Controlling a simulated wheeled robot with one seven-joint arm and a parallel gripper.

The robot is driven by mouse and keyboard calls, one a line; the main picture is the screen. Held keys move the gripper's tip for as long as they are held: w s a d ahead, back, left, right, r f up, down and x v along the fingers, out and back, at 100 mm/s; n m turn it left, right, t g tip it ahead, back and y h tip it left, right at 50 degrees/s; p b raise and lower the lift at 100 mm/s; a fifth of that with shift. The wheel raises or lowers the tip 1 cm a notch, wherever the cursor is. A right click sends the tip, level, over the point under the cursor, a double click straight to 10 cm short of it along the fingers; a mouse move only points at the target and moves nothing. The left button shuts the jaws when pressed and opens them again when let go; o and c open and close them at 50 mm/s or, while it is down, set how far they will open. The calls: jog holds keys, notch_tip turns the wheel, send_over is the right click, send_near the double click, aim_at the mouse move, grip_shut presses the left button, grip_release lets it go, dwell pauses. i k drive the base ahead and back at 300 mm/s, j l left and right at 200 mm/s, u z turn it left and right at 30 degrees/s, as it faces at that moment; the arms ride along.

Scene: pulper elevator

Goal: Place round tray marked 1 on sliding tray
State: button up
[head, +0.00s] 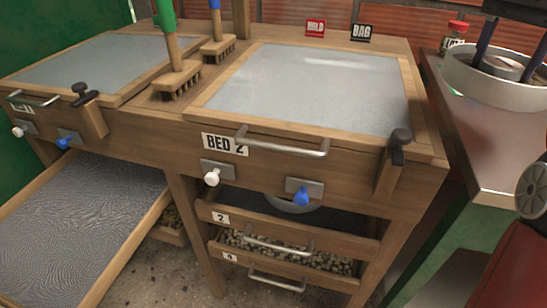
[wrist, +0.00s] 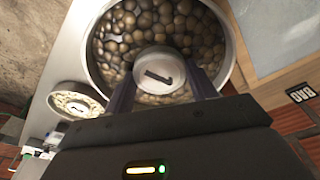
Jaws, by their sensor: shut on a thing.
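The round tray (head: 468,77) is a pale, deep-rimmed pan at the upper right of the head view, over the metal counter. In the wrist view the round tray (wrist: 92,62) is filled with brown round pieces and has a central knob (wrist: 160,72) marked 1. My gripper (wrist: 161,88) is shut on this knob, one dark finger on each side. Whether the tray touches the counter is not clear. A wide, flat pulled-out tray (head: 75,225) with a wavy mesh surface, apparently the sliding tray, lies low at the left of the head view; its left edge is cut off.
The wooden table has a closed panel over BED 2 (head: 225,144) with a metal handle (head: 282,146). Drawers marked 2 (head: 222,217) and 4 (head: 230,256) sit below. Two brushes stand on top. A red-lidded jar (head: 454,36) is behind the round tray. The metal counter (head: 480,140) is clear in front.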

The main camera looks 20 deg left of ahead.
aim_at(48, 245)
jog(key=j+u, duration=0.15)
jog(key=u, duration=2)
jog(key=i+j+u, duration=0.45)
jog(key=i, duration=0.15)
